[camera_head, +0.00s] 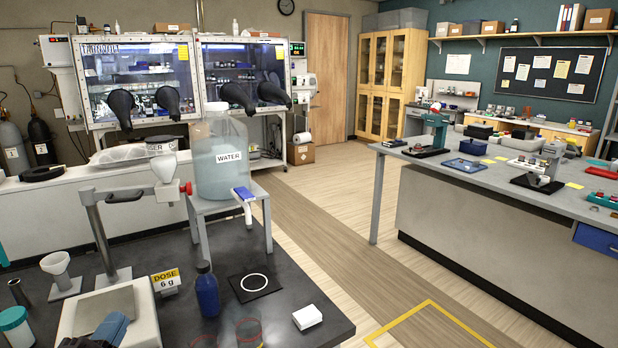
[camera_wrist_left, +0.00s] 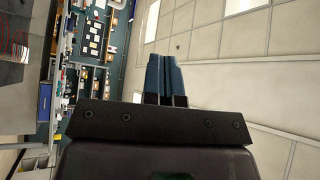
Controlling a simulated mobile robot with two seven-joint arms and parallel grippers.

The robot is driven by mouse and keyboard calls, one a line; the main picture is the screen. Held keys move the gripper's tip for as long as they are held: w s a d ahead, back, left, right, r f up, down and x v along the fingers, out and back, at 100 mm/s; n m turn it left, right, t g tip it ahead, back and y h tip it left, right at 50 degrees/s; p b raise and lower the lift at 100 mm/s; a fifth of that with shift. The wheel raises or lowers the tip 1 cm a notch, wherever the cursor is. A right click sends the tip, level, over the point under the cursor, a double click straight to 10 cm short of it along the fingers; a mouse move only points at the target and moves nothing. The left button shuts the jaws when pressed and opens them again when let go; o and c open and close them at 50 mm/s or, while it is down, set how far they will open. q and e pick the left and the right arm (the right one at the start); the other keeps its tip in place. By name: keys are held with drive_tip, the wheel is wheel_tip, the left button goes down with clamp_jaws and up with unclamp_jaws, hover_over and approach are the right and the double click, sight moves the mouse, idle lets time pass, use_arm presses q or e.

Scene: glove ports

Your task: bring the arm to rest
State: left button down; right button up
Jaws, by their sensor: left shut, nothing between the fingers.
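My left gripper (camera_head: 112,327) shows at the bottom left of the head view, in front of the pale balance-like device. Only its blue fingers and a dark part show there, cut off by the lower frame edge. In the left wrist view its two blue fingers (camera_wrist_left: 163,75) lie side by side, shut, with nothing between them. That view looks past the fingers to ceiling panels and the room turned on its side. My right gripper is not in view.
On the dark bench stand a pale balance-like device (camera_head: 141,322), a "DOSE 6 g" sign (camera_head: 166,282), a blue bottle (camera_head: 207,293), a white block (camera_head: 307,316) and a teal-lidded jar (camera_head: 15,328). A water tank (camera_head: 218,165) stands behind.

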use_arm(q)
drive_tip(key=s+a+f+n+g+y, duration=0.1)
drive_tip(key=s+f+n+g+y, duration=0.1)
drive_tip(key=f+n+g, duration=0.1)
drive_tip(key=s+a+f+n+g+y, duration=0.1)
drive_tip(key=s+f+n+g+y, duration=0.2)
drive_tip(key=f+n, duration=0.1)
drive_tip(key=s+a+f+n+g+y, duration=0.1)
drive_tip(key=s+f+n+g+y, duration=0.1)
drive_tip(key=s+f+n, duration=0.1)
drive_tip(key=shift+s+a+f+n+g, duration=0.2)
drive_tip(key=shift+a+f+n+g, duration=0.2)
drive_tip(key=shift+f+n, duration=0.35)
drive_tip(key=s+d+f+n+g+h, duration=0.1)
drive_tip(key=s+d+f+g+h, duration=0.1)
drive_tip(key=s+d+f+g, duration=0.35)
drive_tip(key=s+d+f+n+g+h, duration=0.2)
drive_tip(key=s+f+g, duration=0.1)
drive_tip(key=s, duration=0.6)
drive_tip(key=w+f+m+t+h, duration=0.1)
drive_tip(key=w+f+t, duration=0.6)
drive_tip(key=f, duration=0.3)
drive_tip(key=shift+w+a+t, duration=0.25)
drive_tip(key=shift+w+t, duration=0.1)
drive_tip(key=shift+w, duration=0.1)
